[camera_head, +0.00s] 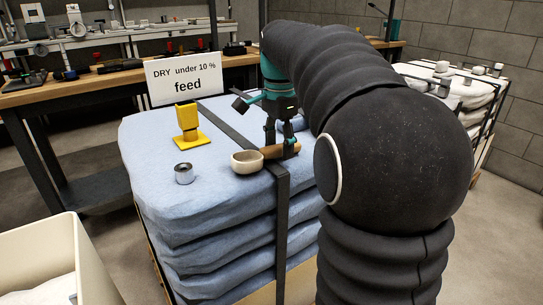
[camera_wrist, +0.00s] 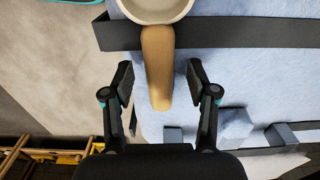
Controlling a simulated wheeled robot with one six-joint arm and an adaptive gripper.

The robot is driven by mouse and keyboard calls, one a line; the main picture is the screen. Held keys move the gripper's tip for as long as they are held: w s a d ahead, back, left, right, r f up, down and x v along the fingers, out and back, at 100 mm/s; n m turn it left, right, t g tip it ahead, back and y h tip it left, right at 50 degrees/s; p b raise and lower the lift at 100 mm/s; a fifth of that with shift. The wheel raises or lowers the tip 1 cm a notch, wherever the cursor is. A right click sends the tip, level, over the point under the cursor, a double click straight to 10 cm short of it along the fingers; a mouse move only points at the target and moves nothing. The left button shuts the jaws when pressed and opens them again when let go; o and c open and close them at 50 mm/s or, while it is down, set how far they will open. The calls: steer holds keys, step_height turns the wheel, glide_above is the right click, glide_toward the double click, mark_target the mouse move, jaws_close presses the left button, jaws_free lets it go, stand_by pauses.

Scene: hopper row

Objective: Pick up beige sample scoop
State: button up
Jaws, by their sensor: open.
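The beige sample scoop lies on top of the stack of blue sacks (camera_head: 160,150). Its round cream bowl (camera_head: 246,163) points left in the head view, and its tan wooden handle (camera_head: 272,151) runs right to my gripper (camera_head: 282,150). In the wrist view the bowl (camera_wrist: 157,8) is cut off by the top edge, and the handle (camera_wrist: 157,65) points down between the two fingers. My gripper (camera_wrist: 160,80) is open, with a finger on each side of the handle and a visible gap to both. The bowl lies beside or over a dark strap (camera_wrist: 230,32).
A cream bin (camera_head: 90,250) stands at lower left. A workbench (camera_head: 70,90) runs behind.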

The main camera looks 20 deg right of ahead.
mark_target(280, 146)
steer(key=shift+f, duration=0.45)
jaws_close()
steer(key=shift+r, duration=0.1)
steer(key=shift+r, duration=0.45)
step_height(280, 146, up, 4)
steer(key=shift+s+f+p, duration=0.15)
steer(key=shift+f+p, duration=0.05)
steer(key=shift+p, duration=0.15)
steer(key=s+r, duration=0.6)
steer(key=s, duration=0.5)
steer(key=shift+s+d+r, duration=0.15)
steer(key=shift+d+r, duration=0.05)
steer(key=shift+d, duration=0.1)
